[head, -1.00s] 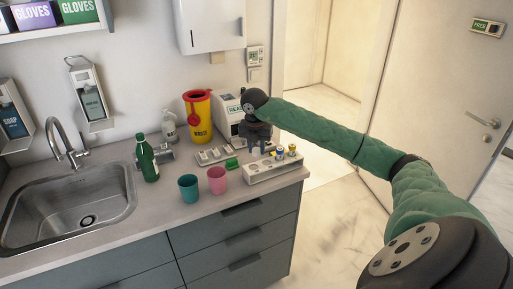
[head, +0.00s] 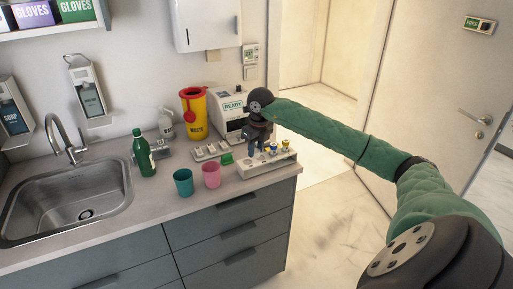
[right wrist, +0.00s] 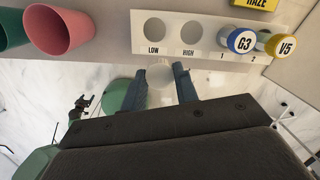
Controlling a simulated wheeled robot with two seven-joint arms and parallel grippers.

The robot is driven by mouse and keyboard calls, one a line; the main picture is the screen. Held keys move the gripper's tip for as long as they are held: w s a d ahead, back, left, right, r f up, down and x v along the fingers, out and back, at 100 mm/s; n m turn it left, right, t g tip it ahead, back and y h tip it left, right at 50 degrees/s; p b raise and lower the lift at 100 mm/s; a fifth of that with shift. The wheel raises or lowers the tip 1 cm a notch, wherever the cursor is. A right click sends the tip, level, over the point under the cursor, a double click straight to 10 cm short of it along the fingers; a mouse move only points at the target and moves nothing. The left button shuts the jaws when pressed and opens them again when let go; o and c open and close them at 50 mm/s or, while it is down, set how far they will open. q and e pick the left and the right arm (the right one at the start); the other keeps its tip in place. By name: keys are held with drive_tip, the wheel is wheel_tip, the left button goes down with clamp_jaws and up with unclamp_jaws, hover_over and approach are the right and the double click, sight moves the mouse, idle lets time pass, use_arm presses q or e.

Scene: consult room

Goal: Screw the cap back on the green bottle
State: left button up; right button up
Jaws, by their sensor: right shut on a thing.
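The green bottle (head: 143,157) stands upright on the counter beside the sink in the head view. It is too small there to tell whether a cap is on its neck. My right gripper (head: 257,152) is over the white rack at the counter's right end, well to the right of the bottle. In the right wrist view my right gripper (right wrist: 160,80) is shut on a small pale round thing (right wrist: 160,72), just off the rack's edge. I cannot tell for sure that this is the cap.
The white rack (head: 270,171) has round holes; two vials, G3 (right wrist: 240,41) and V5 (right wrist: 280,45), stand in it. A teal cup (head: 183,182) and a pink cup (head: 211,175) stand between bottle and rack. A yellow waste bin (head: 194,115) and a sink (head: 70,200) are near.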

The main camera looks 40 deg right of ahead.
drive_tip(key=n, duration=0.3)
drive_tip(key=shift+s+a+f, duration=0.15)
drive_tip(key=shift+a+f, duration=0.05)
drive_tip(key=shift+a, duration=0.05)
drive_tip(key=n, duration=0.4)
drive_tip(key=shift+s+a+f+y, duration=0.1)
drive_tip(key=shift+a+f+y, duration=0.15)
drive_tip(key=shift+a+y, duration=0.15)
drive_tip(key=s+a+f+n+g, duration=0.2)
drive_tip(key=a+f+n, duration=0.3)
drive_tip(key=a+n, duration=0.5)
drive_tip(key=s+a+f+n+g, duration=0.15)
drive_tip(key=a+f+n, duration=0.4)
drive_tip(key=n, duration=0.75)
drive_tip(key=s+a+n, duration=0.3)
drive_tip(key=a+n, duration=0.2)
drive_tip(key=a, duration=1.2)
drive_tip(key=shift+f+h, duration=0.2)
drive_tip(key=shift+h, duration=0.2)
drive_tip(key=shift+a, duration=0.1)
